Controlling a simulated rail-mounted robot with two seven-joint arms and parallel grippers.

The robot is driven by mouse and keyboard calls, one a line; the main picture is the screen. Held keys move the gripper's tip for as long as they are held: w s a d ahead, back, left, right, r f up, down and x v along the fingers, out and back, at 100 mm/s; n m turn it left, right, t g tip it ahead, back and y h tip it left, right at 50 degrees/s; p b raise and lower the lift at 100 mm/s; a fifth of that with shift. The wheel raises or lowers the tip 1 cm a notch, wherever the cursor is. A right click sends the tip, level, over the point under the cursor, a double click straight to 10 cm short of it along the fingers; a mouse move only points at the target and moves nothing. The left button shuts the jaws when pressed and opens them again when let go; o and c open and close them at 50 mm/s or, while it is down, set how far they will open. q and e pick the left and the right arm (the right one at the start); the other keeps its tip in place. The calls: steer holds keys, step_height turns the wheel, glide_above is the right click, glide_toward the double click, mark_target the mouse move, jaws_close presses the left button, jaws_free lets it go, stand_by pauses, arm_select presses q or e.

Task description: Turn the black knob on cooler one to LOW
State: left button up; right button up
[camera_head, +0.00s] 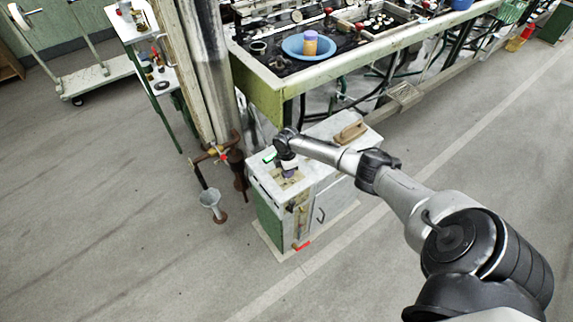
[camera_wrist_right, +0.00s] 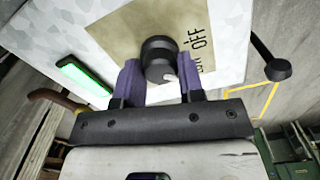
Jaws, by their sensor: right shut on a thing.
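The cooler (camera_head: 335,190) is a white and green box on the floor in the head view. My right gripper (camera_head: 288,168) is at its top left part. In the right wrist view the black knob (camera_wrist_right: 158,52) sits on a tan plate (camera_wrist_right: 115,38). The purple fingers of my right gripper (camera_wrist_right: 159,80) are on either side of the knob and shut on it. A light mark shows on the knob's lower right edge. The plate reads OFF to the right of the knob; another word beside it is partly hidden. My left gripper is not in view.
A lit green panel (camera_wrist_right: 85,78) is beside the plate. A black-ended lever (camera_wrist_right: 277,69) sticks out at the right. A brown-handled object (camera_head: 350,132) lies on the cooler's top. A bench (camera_head: 310,72) with a blue basin (camera_head: 293,48) stands behind. Floor in front is clear.

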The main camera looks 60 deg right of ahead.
steer(key=shift+r+m+p, duration=0.1)
steer(key=shift+m+p, duration=0.2)
steer(key=shift+m, duration=0.1)
stand_by(0.3)
steer(key=o, duration=0.9)
steer(key=shift+r+p, duration=0.3)
steer(key=shift+r, duration=0.2)
steer(key=shift+r+p, duration=1.9)
steer(key=shift+r, duration=4.45)
